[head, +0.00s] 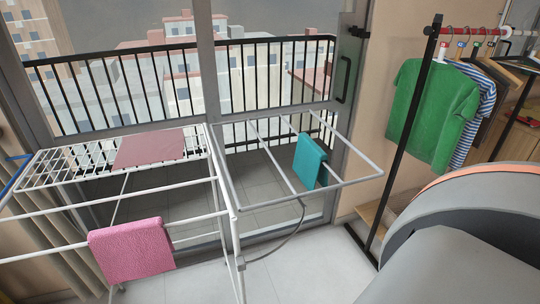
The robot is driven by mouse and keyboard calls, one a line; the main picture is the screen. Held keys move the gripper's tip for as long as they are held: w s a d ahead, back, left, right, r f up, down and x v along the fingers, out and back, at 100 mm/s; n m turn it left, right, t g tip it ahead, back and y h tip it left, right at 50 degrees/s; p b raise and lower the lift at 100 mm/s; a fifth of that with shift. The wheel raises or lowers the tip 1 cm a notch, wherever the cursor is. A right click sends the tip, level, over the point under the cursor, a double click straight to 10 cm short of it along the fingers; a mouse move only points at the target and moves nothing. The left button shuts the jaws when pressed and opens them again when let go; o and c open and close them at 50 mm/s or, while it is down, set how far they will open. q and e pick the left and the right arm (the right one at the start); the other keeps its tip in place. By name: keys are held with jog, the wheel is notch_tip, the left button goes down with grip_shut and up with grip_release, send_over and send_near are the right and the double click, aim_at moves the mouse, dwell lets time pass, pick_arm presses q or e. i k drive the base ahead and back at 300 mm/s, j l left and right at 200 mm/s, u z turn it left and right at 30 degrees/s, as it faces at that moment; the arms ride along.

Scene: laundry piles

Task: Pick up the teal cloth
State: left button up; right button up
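The teal cloth (310,161) hangs folded over a white bar on the right wing of the drying rack (237,205).
A pink towel (131,250) hangs on the rack's front left bar, and a dusky pink cloth (149,149) lies on its grid. A clothes rail (409,125) with a green shirt (432,112) stands at right. Glass doors are behind; the front floor (300,270) is clear.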

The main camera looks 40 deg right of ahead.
aim_at(307, 164)
jog(key=k+l+u, duration=0.1)
jog(key=l+u, duration=0.3)
jog(key=k+l+u, duration=0.2)
jog(key=l+u, duration=0.2)
jog(key=k+l+u, duration=0.15)
jog(key=l, duration=0.25)
jog(key=k+l+u, duration=0.2)
jog(key=k+l, duration=0.15)
jog(key=k+l+u, duration=0.1)
jog(key=k+l, duration=0.55)
jog(key=l, duration=0.1)
